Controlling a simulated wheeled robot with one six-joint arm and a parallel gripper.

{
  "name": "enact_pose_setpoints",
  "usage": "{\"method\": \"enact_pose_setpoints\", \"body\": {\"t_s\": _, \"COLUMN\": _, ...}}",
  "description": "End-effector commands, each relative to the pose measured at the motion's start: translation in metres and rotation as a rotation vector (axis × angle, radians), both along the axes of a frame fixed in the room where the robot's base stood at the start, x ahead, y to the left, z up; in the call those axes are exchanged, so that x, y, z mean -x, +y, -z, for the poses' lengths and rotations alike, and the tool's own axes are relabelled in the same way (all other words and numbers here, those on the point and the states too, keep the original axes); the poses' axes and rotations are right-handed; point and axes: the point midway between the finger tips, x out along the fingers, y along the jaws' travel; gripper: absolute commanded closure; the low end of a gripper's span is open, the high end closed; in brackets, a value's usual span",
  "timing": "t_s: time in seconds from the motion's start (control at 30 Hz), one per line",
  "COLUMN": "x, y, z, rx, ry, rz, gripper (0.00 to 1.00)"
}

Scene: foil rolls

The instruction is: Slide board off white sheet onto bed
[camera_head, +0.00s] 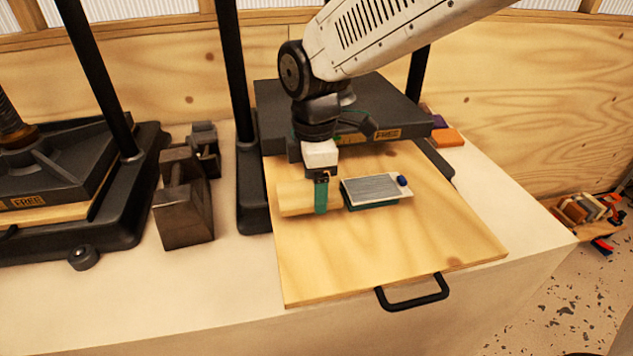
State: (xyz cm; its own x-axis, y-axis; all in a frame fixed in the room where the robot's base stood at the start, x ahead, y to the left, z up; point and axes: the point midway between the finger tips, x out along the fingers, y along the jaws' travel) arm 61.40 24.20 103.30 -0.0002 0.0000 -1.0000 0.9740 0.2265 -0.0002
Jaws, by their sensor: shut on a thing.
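A grey rectangular board (372,188) lies at a slight tilt in the picture, right of my gripper. A thin white sheet (406,191) shows as a pale margin around it, with a small dark blue knob (402,180) at its right end. Teal material shows beneath its front edge. The wooden bed (400,245), with a black handle, lies under all of this. My gripper (321,180) points down left of the board, shut on an upright teal strip (320,198). The strip's lower end is at or near the bed; contact is unclear. A small gap separates strip and board.
A dark press plate (275,97) and black posts stand behind. Metal blocks (183,215) and another press (60,185) are at the left. The bed's front is clear up to the handle (413,300).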

Motion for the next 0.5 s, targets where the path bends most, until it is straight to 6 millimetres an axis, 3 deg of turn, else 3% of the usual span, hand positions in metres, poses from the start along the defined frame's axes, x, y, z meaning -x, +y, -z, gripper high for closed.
{"method": "enact_pose_setpoints", "body": {"t_s": 0.03, "x": 0.0, "y": 0.0, "z": -0.0001, "rx": 0.0, "ry": 0.0, "rz": 0.0, "gripper": 0.27}}
{"method": "enact_pose_setpoints", "body": {"t_s": 0.1, "x": 0.0, "y": 0.0, "z": 0.0, "rx": 0.0, "ry": 0.0, "rz": 0.0, "gripper": 0.08}}
{"method": "enact_pose_setpoints", "body": {"t_s": 0.13, "x": 0.0, "y": 0.0, "z": 0.0, "rx": 0.0, "ry": 0.0, "rz": 0.0, "gripper": 0.04}}
{"method": "enact_pose_setpoints", "body": {"t_s": 0.5, "x": -0.0006, "y": 0.0004, "z": -0.0085, "rx": -0.002, "ry": -0.003, "rz": 0.0, "gripper": 0.04}}
